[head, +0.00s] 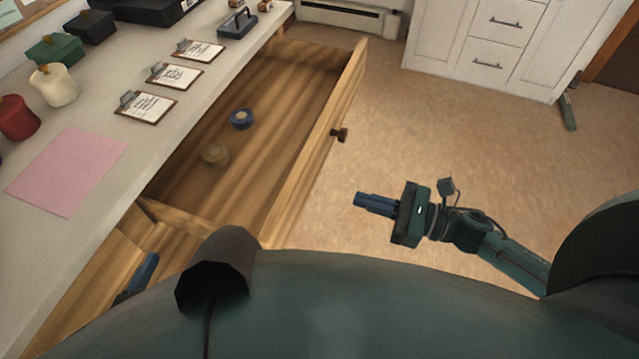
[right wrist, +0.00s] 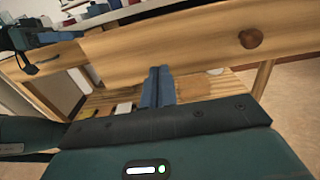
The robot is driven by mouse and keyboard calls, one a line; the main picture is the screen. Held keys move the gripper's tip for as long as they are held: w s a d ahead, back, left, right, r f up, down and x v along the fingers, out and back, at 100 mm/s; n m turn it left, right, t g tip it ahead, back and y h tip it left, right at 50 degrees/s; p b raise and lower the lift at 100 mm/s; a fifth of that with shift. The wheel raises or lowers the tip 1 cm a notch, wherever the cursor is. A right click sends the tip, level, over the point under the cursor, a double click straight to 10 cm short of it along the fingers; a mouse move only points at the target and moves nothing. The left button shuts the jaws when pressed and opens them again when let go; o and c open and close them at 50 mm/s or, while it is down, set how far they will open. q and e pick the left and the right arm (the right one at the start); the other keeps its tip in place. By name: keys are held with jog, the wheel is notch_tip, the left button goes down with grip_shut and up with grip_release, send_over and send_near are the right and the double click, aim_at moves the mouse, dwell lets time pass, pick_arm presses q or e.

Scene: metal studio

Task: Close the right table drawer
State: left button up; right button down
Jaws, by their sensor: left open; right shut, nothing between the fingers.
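The right table drawer (head: 315,145) stands pulled far out from the table, with its inside visible. Its wooden front has a dark round knob (head: 340,134); the knob also shows in the right wrist view (right wrist: 251,38). My right gripper (head: 358,199) is shut and empty, apart from the drawer front, out beyond it and nearer to me than the knob. In the right wrist view its blue fingers (right wrist: 159,74) point toward the wooden front. My left gripper (head: 140,275) shows only partly at the lower left, by the table's wooden front; it is open, and my body hides the rest.
A blue tape roll (head: 241,119) and a tan roll (head: 215,154) lie in the drawer. The tabletop (head: 150,150) holds clipboards (head: 145,107), a pink sheet (head: 68,171) and jars. The floor (head: 430,130) right of the drawer is mostly clear, with white cabinets (head: 490,45) behind.

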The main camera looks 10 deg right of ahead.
aim_at(305, 183)
jog(key=x, duration=0.9)
jog(key=shift+w+a+p, duration=0.2)
jog(key=shift+w+p, duration=0.05)
jog(key=shift+p, duration=0.05)
pick_arm(q)
jog(key=shift+w+d, duration=0.1)
jog(key=shift+f, duration=0.1)
pick_arm(e)
jog(key=shift+a, duration=0.1)
